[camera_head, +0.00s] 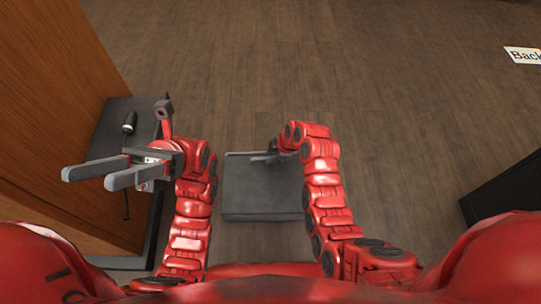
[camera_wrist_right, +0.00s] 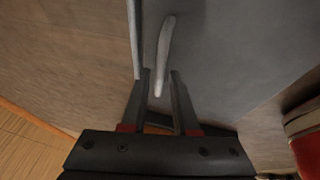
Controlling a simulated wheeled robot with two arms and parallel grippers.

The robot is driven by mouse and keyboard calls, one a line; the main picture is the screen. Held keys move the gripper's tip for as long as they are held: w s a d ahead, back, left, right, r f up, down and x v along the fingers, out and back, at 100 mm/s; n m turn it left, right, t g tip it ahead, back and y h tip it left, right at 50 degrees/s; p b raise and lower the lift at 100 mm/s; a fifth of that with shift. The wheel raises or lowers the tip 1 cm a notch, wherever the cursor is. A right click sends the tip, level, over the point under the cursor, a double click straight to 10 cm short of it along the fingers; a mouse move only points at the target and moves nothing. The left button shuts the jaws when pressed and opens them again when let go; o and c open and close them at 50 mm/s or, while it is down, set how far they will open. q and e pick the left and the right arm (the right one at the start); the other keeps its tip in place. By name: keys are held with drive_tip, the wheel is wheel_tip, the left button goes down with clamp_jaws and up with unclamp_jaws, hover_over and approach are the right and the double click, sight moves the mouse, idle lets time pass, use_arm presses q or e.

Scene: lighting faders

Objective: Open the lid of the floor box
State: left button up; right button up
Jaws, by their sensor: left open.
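The grey floor box (camera_head: 262,192) sits on the wooden floor in the middle of the head view, and its flat lid looks shut. My right gripper (camera_head: 265,157) is at the box's far edge. In the right wrist view, the fingers of my right gripper (camera_wrist_right: 160,74) are apart, with a slim pale handle (camera_wrist_right: 166,45) on the grey lid (camera_wrist_right: 225,45) lying between them. I see gaps beside the handle; contact cannot be told. My left gripper (camera_head: 86,178) is open and empty, left of the box.
A black object (camera_head: 505,190) stands at right. A white sign (camera_head: 523,55) lies far right. The floor beyond the box is clear.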

clamp_jaws()
idle(1.1)
